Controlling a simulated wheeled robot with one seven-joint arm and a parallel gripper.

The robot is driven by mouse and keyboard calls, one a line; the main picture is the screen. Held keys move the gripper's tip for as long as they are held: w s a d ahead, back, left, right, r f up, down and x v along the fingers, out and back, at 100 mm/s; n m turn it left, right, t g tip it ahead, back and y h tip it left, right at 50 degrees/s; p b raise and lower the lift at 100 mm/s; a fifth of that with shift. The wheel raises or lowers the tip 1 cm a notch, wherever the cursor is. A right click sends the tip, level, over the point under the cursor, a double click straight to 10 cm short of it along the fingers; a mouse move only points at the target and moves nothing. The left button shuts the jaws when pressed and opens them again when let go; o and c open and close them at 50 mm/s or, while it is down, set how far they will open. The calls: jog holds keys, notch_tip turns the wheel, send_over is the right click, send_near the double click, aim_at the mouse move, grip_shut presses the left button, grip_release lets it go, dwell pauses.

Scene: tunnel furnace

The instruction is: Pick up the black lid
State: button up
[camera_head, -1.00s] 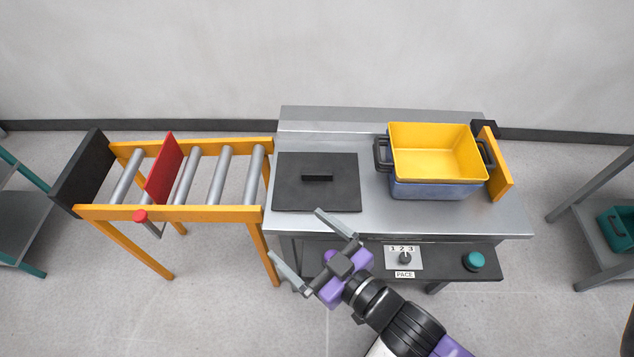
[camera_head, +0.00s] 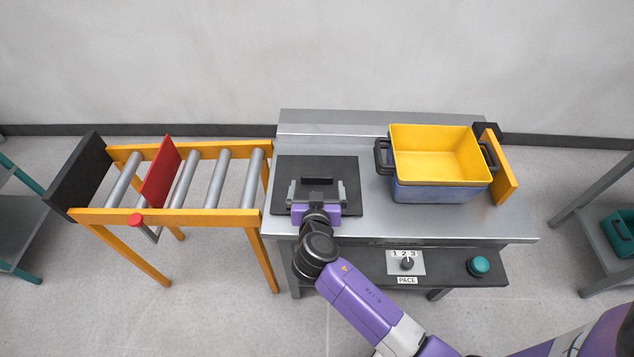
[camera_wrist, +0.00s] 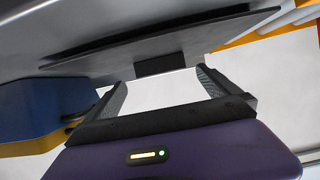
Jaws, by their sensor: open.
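The black lid (camera_head: 347,170) is a flat dark plate lying on the left part of the steel table, with a raised bar handle (camera_head: 317,181) at its middle. My gripper (camera_head: 317,190) is over the front half of the lid, its two fingers spread to left and right of the handle. It is open and empty. In the wrist view the lid (camera_wrist: 200,42) is seen nearly edge-on, and its handle (camera_wrist: 160,65) shows between and beyond the fingertips (camera_wrist: 160,80). I cannot tell how high the fingers are above the lid.
A yellow-lined blue bin (camera_head: 440,192) with black handles stands to the right on the steel table (camera_head: 490,225). A roller conveyor (camera_head: 180,216) with a red plate (camera_head: 161,172) adjoins at left. A pace dial (camera_head: 407,262) and green button (camera_head: 479,265) are on the front shelf.

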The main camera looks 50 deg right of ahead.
aim_at(317, 178)
jog(key=shift+p+x, duration=0.7)
jog(key=shift+x, duration=2.35)
jog(key=c, duration=1.5)
jog(key=shift+o, duration=0.2)
jog(key=shift+r, duration=0.15)
